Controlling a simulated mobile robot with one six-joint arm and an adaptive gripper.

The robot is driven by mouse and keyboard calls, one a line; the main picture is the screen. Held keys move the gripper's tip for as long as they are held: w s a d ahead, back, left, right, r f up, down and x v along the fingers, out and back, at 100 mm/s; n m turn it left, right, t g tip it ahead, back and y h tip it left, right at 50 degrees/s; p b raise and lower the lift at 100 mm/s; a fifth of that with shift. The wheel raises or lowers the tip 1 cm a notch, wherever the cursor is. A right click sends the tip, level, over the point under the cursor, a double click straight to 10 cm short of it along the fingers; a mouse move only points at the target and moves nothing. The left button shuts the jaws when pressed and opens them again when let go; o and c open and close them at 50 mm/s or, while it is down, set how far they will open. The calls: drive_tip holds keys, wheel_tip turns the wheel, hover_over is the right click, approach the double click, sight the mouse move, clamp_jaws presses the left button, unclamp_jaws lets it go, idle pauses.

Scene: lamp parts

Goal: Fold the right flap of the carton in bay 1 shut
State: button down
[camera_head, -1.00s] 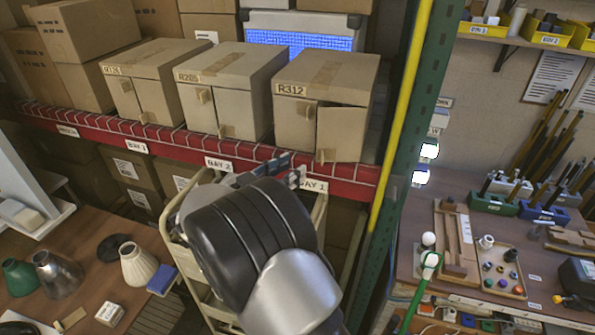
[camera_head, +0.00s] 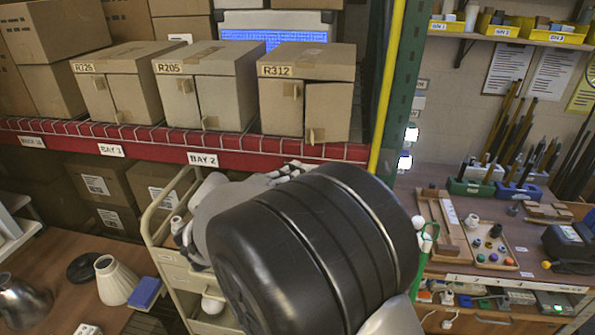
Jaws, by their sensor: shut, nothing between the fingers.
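The bay 1 carton (camera_head: 322,60), marked R312, stands at the right end of the red-edged shelf. Its left flap (camera_head: 280,106) lies about flat in the front. Its right flap (camera_head: 328,110) stands slightly ajar, with a dark gap along its top edge and a small tab at its lower left. My gripper (camera_head: 293,170) is just below the shelf edge, under the carton and apart from the flap. It is shut and empty, mostly hidden behind my dark wrist, which also covers the BAY 1 label.
Cartons R205 (camera_head: 213,57) and R126 (camera_head: 128,58) stand to the left on the same shelf (camera_head: 150,140). A yellow-edged green post (camera_head: 392,90) rises close on the right. A cream cart (camera_head: 160,235) stands below. A workbench (camera_head: 480,225) lies beyond the post.

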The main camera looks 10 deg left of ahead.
drive_tip(key=w+d, duration=0.2)
drive_tip(key=w, duration=0.8)
drive_tip(key=shift+w+d+b, duration=0.3)
drive_tip(key=shift+w+b, duration=0.1)
